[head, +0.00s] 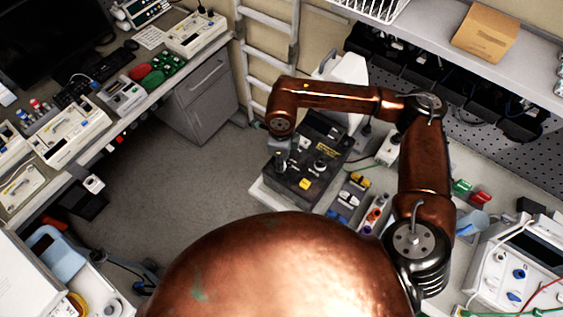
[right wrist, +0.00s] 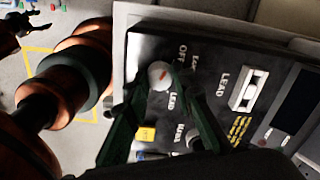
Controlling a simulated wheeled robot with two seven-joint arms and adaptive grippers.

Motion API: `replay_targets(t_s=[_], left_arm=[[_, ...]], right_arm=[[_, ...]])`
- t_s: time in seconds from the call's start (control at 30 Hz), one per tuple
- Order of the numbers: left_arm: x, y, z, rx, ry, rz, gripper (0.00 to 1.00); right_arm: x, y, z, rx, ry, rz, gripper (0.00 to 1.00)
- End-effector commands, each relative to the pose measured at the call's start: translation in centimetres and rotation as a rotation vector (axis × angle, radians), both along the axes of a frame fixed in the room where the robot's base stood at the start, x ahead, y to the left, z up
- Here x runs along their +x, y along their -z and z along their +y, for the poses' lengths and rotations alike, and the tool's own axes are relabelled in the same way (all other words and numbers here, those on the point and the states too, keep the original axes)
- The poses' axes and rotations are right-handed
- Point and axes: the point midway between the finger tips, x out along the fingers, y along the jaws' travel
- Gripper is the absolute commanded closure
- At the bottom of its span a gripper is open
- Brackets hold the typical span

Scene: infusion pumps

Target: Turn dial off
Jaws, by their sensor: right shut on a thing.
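The black control panel (head: 322,150) of a device stands on the right-hand bench in the head view. It also fills much of the right wrist view (right wrist: 215,62), with printed "OFF" and "LEAD" labels. A round pale dial (right wrist: 158,75) with a red mark sits beside these labels. My right gripper (right wrist: 160,80) has its dark green fingers shut on the dial, one on each side. In the head view my right gripper (head: 279,158) is small over the panel's left edge, and the dial cannot be made out there.
A yellow button (right wrist: 147,134) and another knob (right wrist: 194,137) are close to my fingers. Small coloured parts (head: 350,195) lie right of the device. A ladder (head: 268,50) stands behind it. The floor (head: 180,160) to the left is clear.

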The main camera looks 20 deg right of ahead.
Motion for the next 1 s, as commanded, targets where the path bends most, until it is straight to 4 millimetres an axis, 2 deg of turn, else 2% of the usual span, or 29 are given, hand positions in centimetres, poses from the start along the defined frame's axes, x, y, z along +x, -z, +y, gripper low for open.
replay_targets(t_s=[0.4, 0.43, 0.6, 0.7, 1.0], left_arm=[[-0.01, 0.08, 0.01, 0.0, 0.0, 0.0, 0.5], [-0.01, 0.08, 0.01, 0.0, 0.0, 0.0, 0.5], [-0.01, 0.09, 0.01, 0.0, 0.0, 0.0, 0.5], [-0.01, 0.09, 0.02, 0.0, 0.0, 0.0, 0.5], [-0.14, 0.07, 0.4, 0.004, 0.0, 0.001, 0.5]], right_arm=[[0.05, -0.09, -0.01, 0.0, -0.008, -0.001, 1.0], [0.05, -0.09, -0.01, 0.0, -0.008, -0.001, 0.76], [0.03, -0.06, -0.01, 0.0, -0.007, -0.001, 0.64], [0.02, -0.05, 0.0, 0.0, -0.007, -0.001, 0.6], [0.04, -0.37, 0.0, 0.0, -0.007, -0.001, 0.6]])
